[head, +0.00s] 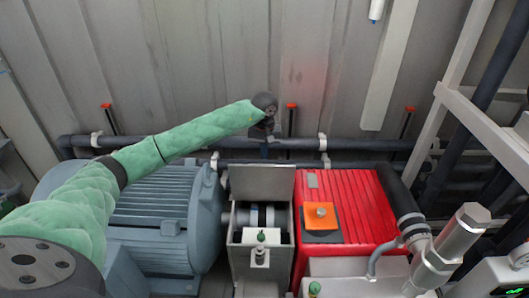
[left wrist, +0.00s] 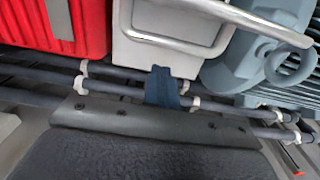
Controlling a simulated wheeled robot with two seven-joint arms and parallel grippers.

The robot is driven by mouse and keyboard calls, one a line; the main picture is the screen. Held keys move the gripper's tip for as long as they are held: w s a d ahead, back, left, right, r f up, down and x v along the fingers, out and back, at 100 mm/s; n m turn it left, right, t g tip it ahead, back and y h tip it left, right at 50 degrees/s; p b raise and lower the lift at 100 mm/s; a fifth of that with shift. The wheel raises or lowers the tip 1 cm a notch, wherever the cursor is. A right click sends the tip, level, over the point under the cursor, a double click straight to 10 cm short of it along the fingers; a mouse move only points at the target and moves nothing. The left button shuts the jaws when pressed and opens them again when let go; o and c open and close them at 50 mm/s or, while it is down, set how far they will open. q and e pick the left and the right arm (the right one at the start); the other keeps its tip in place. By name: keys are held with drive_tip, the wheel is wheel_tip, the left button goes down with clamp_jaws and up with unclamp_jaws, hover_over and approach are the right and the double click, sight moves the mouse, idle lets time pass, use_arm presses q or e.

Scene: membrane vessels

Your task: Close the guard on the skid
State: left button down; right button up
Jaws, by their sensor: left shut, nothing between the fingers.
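The guard is a grey box (head: 248,259) between the motor and the red unit, with its lid (head: 262,180) raised and tilted back. Inside the open box I see the dark shaft coupling (head: 262,217). My left gripper (head: 264,150) is behind the raised lid, pointing down near the pipes; its blue fingers are shut and empty. In the left wrist view the shut fingers (left wrist: 163,86) are close to the pale back of the lid (left wrist: 160,52), which carries a bent silver bar (left wrist: 185,42). I cannot tell whether they touch it. My right gripper is not in view.
A blue-grey ribbed motor (head: 165,215) stands left of the guard, and a red ribbed unit (head: 350,215) with an orange block (head: 320,214) stands right. Dark pipes (head: 370,144) run behind. A white frame (head: 470,115) and silver cylinder (head: 460,233) crowd the right.

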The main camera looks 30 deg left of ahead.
use_arm(q)
drive_tip(key=shift+s+d+f+p, duration=0.15)
drive_tip(key=shift+s+d+p, duration=0.15)
drive_tip(key=shift+s, duration=0.3)
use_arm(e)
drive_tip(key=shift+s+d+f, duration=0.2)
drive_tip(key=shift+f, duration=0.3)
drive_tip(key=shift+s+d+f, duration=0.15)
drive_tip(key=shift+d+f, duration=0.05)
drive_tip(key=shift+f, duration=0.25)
use_arm(q)
drive_tip(key=shift+f, duration=0.1)
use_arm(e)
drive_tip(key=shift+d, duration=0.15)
